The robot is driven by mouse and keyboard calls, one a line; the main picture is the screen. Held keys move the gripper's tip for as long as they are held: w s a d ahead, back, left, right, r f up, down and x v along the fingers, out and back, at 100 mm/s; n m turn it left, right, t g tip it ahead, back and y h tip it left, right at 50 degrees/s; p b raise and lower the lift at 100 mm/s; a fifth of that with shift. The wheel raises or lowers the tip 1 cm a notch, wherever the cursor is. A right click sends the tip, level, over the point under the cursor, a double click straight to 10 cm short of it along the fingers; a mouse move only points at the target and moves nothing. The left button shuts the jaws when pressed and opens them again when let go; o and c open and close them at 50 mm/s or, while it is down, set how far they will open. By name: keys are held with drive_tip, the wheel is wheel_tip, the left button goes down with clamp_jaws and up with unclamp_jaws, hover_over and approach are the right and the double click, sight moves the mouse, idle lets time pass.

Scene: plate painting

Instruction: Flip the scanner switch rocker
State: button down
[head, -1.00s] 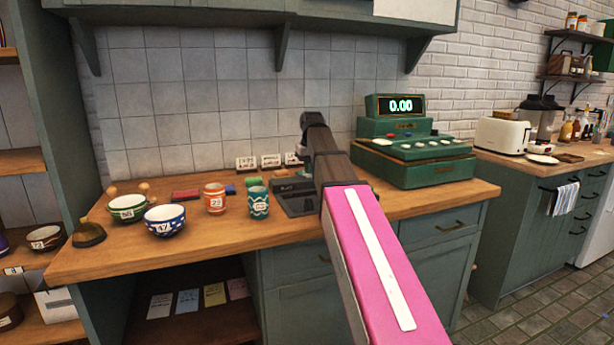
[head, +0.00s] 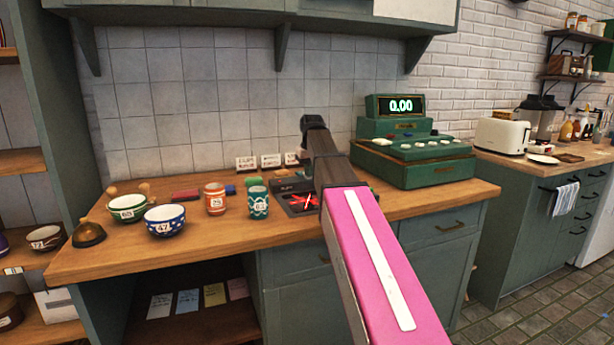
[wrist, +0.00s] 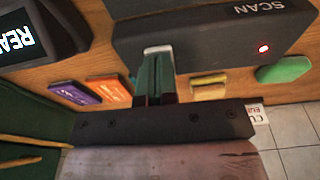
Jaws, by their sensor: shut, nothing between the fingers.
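The scanner is a dark box with the word SCAN on it (wrist: 215,30) and a small lit red light. In the head view the scanner's flat dark bed (head: 287,205) lies on the wooden counter, partly behind my arm, with a bright red cross on it. My gripper (wrist: 158,54) is shut and empty, its fingertips against or just over the near edge of the scanner box. The rocker cannot be made out clearly; the fingers may cover it. In the head view my arm hides the gripper.
A register (head: 415,155) reading 0.00 stands right of the scanner. Small cards (head: 270,160) stand behind. In the wrist view, purple and orange blocks (wrist: 108,90) and a green one (wrist: 283,70) lie nearby.

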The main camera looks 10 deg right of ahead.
drive_tip(key=shift+r, duration=3.45)
drive_tip(key=shift+d, duration=0.1)
